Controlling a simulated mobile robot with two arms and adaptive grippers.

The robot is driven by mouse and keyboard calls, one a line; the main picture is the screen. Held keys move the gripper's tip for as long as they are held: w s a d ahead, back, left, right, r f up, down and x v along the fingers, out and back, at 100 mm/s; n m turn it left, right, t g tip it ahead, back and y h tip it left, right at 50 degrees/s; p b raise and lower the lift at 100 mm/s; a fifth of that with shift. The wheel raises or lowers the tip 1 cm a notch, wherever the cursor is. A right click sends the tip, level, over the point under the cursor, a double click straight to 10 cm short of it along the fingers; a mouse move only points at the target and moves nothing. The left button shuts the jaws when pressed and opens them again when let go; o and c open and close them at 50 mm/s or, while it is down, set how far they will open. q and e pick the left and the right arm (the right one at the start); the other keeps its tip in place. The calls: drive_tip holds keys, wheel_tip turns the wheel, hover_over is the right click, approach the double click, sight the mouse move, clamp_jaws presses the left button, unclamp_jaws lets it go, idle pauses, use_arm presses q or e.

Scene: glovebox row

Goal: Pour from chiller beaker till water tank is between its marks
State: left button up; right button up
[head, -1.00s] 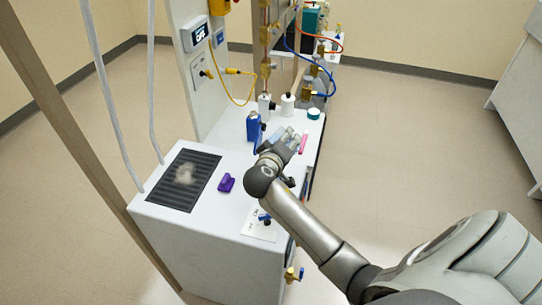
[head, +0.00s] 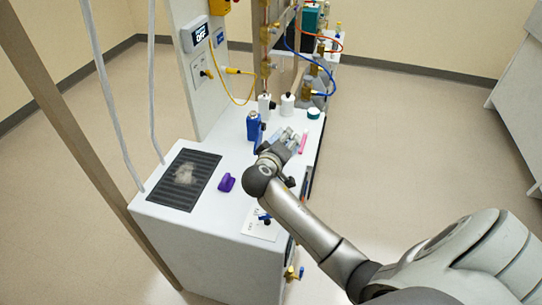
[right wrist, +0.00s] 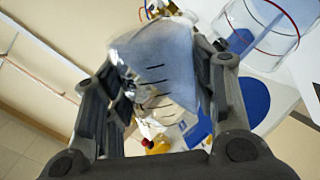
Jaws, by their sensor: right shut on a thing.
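My right gripper (head: 276,152) is over the far right part of the white bench top in the head view. In the right wrist view my right gripper (right wrist: 160,72) is shut on a clear beaker (right wrist: 155,85) with black marks, which looks tilted. A clear round vessel (right wrist: 262,40) with a red line around it is at the upper right of that view, apart from the beaker; it may be the water tank. I cannot make out its water level or any stream. In the head view the beaker is mostly hidden by the gripper. My left gripper is not in view.
The white bench (head: 190,230) has a dark grille (head: 178,193), a purple object (head: 226,182), a blue bottle (head: 253,124), a pink tube (head: 303,143) and white bottles (head: 287,106). A cabinet with a display (head: 198,35) and hoses stands behind. The floor to the right is clear.

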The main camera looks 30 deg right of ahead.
drive_tip(key=shift+w+f+n+g+p, duration=0.15)
drive_tip(key=shift+f+n+g+p, duration=0.45)
drive_tip(key=shift+n+p, duration=0.25)
idle(3.7)
drive_tip(key=shift+r+n+p, duration=0.2)
drive_tip(key=shift+n+p, duration=0.05)
drive_tip(key=shift+p, duration=0.2)
idle(0.7)
